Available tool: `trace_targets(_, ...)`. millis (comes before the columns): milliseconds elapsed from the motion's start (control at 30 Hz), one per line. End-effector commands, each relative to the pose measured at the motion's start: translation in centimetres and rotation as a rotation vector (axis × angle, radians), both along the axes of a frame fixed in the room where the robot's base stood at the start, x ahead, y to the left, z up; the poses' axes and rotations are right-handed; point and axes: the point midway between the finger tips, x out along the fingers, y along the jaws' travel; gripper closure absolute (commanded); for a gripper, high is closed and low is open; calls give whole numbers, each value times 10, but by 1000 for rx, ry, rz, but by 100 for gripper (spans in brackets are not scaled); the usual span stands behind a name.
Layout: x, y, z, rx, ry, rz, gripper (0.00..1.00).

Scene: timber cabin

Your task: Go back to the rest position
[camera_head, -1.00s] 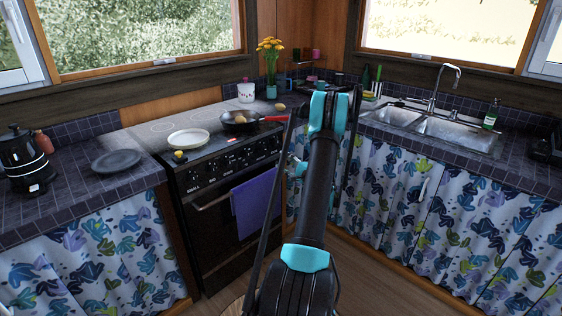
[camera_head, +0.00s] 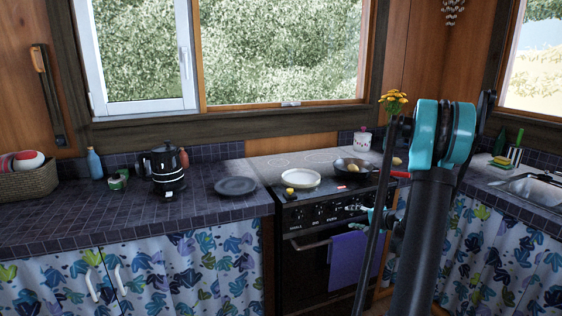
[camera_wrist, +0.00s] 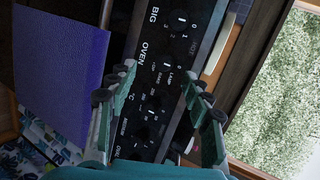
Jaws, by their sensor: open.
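My gripper (camera_wrist: 158,82) shows in the wrist view with its two teal and black fingers spread apart and nothing between them. It faces the oven's control panel (camera_wrist: 150,95), which carries several knobs and printed labels. In the head view the oven (camera_head: 310,262) stands right of centre. Only small teal parts of my gripper show there, in front of the panel's right side, and my arm hides the rest. I cannot tell from these views whether the fingers touch the panel.
A purple towel (camera_head: 348,262) hangs on the oven front, close to my gripper. A white plate (camera_head: 292,179) and a black pan (camera_head: 352,171) sit on the stove. A dark plate (camera_head: 236,186) and a kettle (camera_head: 166,168) stand on the left counter (camera_head: 90,226).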

Motion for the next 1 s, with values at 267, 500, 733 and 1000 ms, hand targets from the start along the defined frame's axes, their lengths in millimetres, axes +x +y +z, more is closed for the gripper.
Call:
trace_targets(267, -82, 76, 7, -304, 99, 184, 50)
trace_targets(500, -166, 112, 1, -570, 168, 340, 50)
trace_targets(733, -251, 121, -13, -831, 217, 486, 50)
trace_targets(1000, -327, 108, -31, -1092, 256, 621, 50)
